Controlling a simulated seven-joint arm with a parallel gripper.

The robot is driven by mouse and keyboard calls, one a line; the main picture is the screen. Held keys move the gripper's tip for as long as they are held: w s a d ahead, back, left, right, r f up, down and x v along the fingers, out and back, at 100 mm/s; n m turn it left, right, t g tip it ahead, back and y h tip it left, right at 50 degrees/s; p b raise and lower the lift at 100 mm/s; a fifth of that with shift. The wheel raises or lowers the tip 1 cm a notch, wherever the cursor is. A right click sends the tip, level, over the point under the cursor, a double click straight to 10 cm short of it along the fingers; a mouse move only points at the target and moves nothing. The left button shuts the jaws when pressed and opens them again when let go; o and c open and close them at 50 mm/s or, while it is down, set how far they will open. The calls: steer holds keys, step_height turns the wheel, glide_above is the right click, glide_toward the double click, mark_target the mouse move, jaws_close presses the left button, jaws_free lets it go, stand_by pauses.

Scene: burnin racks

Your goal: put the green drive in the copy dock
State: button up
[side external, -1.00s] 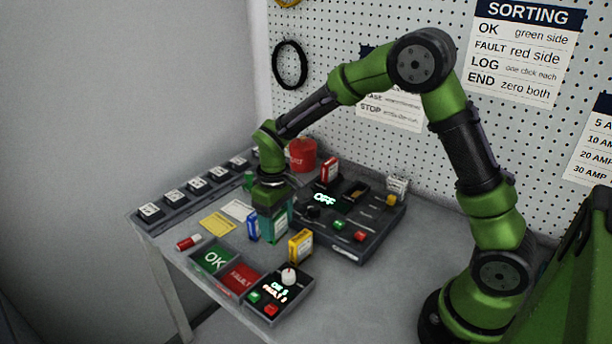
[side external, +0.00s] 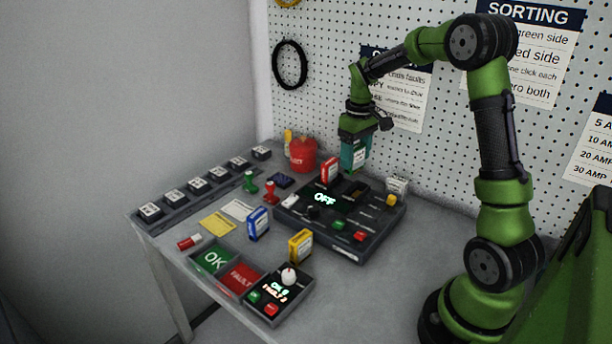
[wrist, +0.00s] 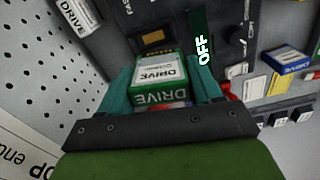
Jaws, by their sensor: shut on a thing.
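My gripper (side external: 355,158) is raised above the back of the dark copy dock (side external: 342,246). In the wrist view my gripper (wrist: 165,92) is shut on the green drive (wrist: 160,72), with a teal finger on each side. The drive has white "DRIVE" labels; in the side view the fingers mostly hide it. The dock (wrist: 125,22) lies below it in the wrist view, apart from the drive. A red drive (side external: 329,172) stands upright in the dock. Beside it is an open slot with a tan interior (side external: 355,189), also in the wrist view (wrist: 153,38). The dock display reads OFF (side external: 325,199).
A blue drive (side external: 258,224) and a yellow drive (side external: 300,245) stand on the table in front. A white drive (side external: 397,187) stands by the dock's right back. A red canister (side external: 303,154), stamps and OK/FAULT trays (side external: 213,260) lie left. The pegboard is close behind.

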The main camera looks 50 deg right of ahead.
mark_target(359, 170)
steer(key=shift+s+d+r+n, duration=0.15)
steer(key=shift+s+d+n, duration=0.2)
steer(key=shift+d, duration=0.25)
steer(key=shift+n, duration=0.55)
steer(key=shift+a+f, duration=0.1)
steer(key=shift+f, duration=2.7)
steer(key=shift+f, duration=1.2)
steer(key=o, duration=1.2)
steer(key=shift+o, duration=0.5)
steer(key=shift+r, duration=3.5)
